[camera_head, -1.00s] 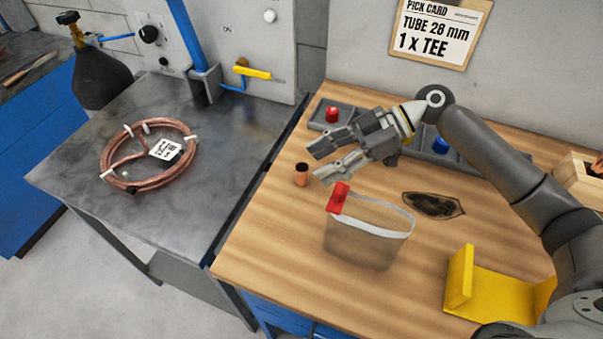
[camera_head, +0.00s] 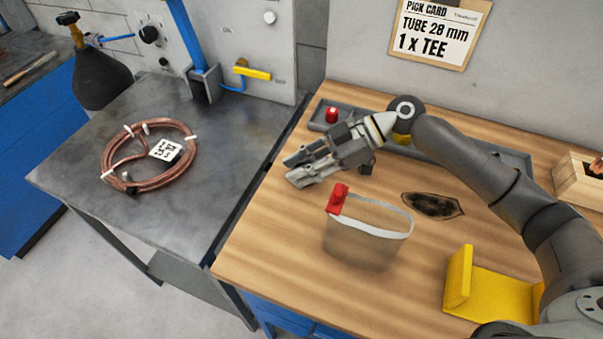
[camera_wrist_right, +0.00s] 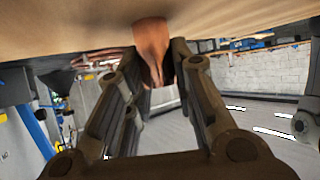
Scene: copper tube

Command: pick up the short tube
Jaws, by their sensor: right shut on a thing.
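The short copper tube (camera_wrist_right: 152,40) shows in the right wrist view, between the fingertips of my right gripper (camera_wrist_right: 157,68). The fingers meet its sides and are shut on it. Its end lies close against the wooden bench top. In the head view my right gripper (camera_head: 300,172) is low over the left part of the wooden bench, and its fingers hide the tube there. My left gripper is not in view.
A clear container with a red clip (camera_head: 370,240) stands just in front of my right gripper. A grey tray (camera_head: 515,158) lies behind it. A yellow holder (camera_head: 490,295) is at front right. A copper coil (camera_head: 117,160) lies on the metal table to the left.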

